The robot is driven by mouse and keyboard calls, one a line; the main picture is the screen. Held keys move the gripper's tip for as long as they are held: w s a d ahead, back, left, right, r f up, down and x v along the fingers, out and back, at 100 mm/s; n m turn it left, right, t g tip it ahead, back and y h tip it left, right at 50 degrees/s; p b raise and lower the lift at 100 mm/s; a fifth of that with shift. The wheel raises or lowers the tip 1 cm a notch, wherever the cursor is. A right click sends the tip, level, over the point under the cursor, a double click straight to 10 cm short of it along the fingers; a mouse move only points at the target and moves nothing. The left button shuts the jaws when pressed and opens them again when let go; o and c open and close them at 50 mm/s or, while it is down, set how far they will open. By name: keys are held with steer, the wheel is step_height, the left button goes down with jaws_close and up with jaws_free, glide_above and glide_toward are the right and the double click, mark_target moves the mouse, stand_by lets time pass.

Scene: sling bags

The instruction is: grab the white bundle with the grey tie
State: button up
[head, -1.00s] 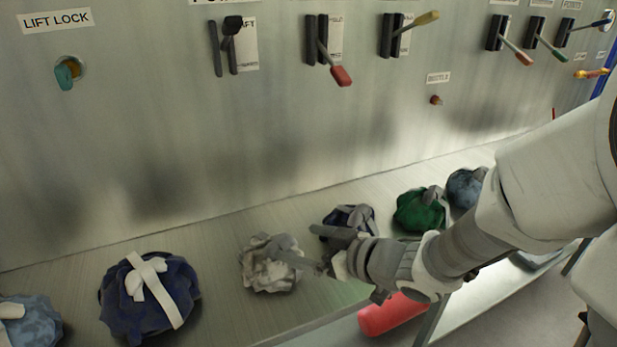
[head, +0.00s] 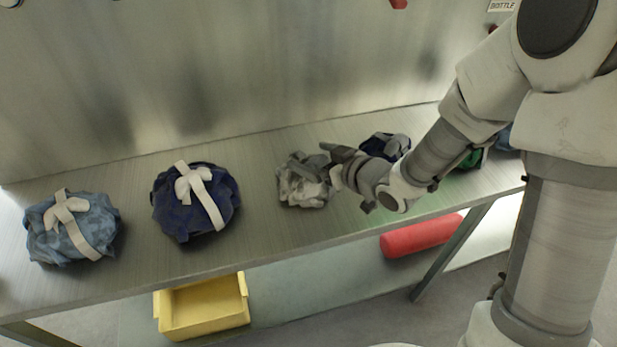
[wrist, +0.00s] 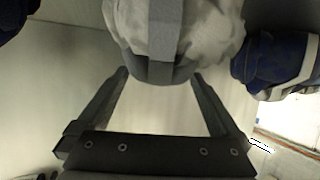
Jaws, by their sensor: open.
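The white bundle with the grey tie (head: 303,184) sits on the metal shelf, left of my gripper in the head view. In the wrist view the white bundle (wrist: 205,32) fills the top middle, with its grey tie running down its near side. My gripper (wrist: 160,78) is open, its two fingers spread just short of the bundle, with the bundle's near edge at the gap between the tips. In the head view my gripper (head: 333,162) is close beside the bundle, and the arm hides part of the bundle's right side. Contact cannot be told.
A navy bundle with a white tie (head: 192,203) and a light blue bundle (head: 72,228) sit to the left. Another navy bundle (head: 385,147) lies close on the right, and a green one (head: 472,158) beyond it. A yellow bin (head: 203,306) and a red roll (head: 422,236) are below the shelf (head: 262,232).

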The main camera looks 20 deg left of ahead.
mark_target(304, 158)
steer(key=x, duration=0.3)
steer(key=shift+w+a+f, duration=0.2)
steer(key=shift+r, duration=0.1)
jaws_close()
